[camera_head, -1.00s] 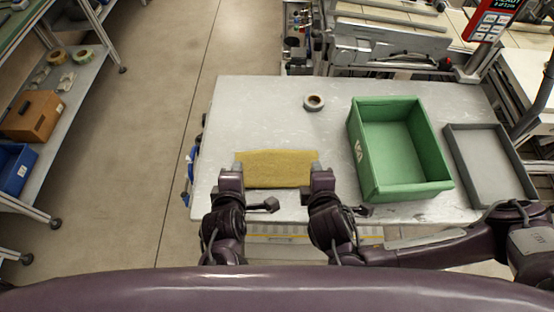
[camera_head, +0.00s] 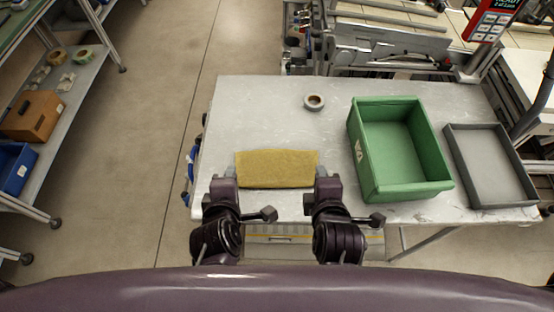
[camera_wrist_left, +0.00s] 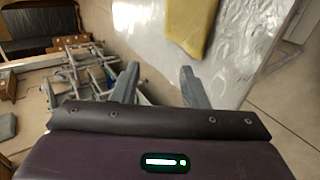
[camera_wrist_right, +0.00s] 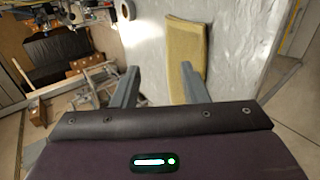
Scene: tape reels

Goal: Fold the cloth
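A yellow cloth (camera_head: 277,169) lies as a flat, wide rectangle near the front edge of the grey table. It looks like a folded stack with a thick edge in the right wrist view (camera_wrist_right: 187,40). Part of it shows at the top of the left wrist view (camera_wrist_left: 190,25). My left gripper (camera_head: 230,171) is at the cloth's left end, open, with nothing between its fingers. My right gripper (camera_head: 321,171) is at the right end, also open and empty. I cannot tell whether the fingertips touch the cloth.
The grey table (camera_head: 255,110) is clear behind the cloth. A tape reel (camera_head: 314,102) lies farther back. A green crate (camera_head: 400,150) stands to the right of the cloth, with a shallow grey tray (camera_head: 490,165) beyond it. A shelf with boxes stands far left.

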